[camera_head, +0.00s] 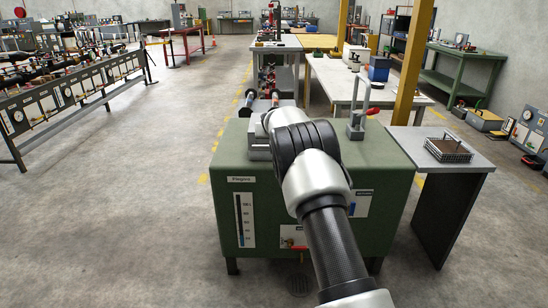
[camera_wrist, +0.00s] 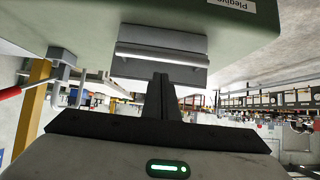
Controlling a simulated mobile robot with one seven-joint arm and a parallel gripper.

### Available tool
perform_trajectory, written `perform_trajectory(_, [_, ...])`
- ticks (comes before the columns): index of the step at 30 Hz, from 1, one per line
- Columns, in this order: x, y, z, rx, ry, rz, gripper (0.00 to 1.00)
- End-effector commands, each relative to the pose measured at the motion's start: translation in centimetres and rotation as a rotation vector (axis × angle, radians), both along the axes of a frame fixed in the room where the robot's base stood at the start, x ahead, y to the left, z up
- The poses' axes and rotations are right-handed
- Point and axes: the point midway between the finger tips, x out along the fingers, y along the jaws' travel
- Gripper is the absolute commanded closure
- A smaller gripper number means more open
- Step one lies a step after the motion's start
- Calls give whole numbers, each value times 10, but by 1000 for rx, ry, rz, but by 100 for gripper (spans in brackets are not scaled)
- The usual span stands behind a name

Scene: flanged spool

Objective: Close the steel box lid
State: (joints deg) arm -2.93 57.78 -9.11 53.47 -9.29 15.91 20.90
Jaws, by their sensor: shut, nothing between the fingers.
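The steel box (camera_wrist: 160,38) is a grey block on the green cabinet top, seen upside down in the wrist view. A bright bar runs along its edge, and a darker grey plate (camera_wrist: 192,74) beyond it looks like the lid; its exact angle is unclear. My gripper (camera_wrist: 163,78) is shut and empty, with its fingertips in front of that plate in the picture; I cannot tell whether they touch. In the head view the steel box (camera_head: 257,153) shows only in part at the cabinet's left, behind my arm, which hides the gripper there.
A grey side table (camera_head: 440,136) with a wire tray (camera_head: 449,150) stands at the right. The floor at the left is free up to a long panel bench (camera_head: 75,85).

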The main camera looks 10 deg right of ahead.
Motion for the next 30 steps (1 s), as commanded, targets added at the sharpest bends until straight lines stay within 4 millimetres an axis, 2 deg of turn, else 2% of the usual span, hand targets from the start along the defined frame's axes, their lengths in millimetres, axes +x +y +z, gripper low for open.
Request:
perform_trajectory(1, [-10,3,-10,-1,10,1,100])
perform_trajectory(9, [-50,11,-32,-1,4,3,100])
perform_trajectory(15, [-70,15,-44,-1,1,2,100])
perform_trajectory(18, [-76,14,-43,0,1,-1,100])
perform_trajectory(20, [-82,12,-34,6,4,-8,100])
perform_trajectory(23, [-103,6,-5,25,23,-27,100])
perform_trajectory(26, [-142,0,35,53,65,-44,100])
perform_trajectory(30, [-215,1,86,92,138,-41,100])
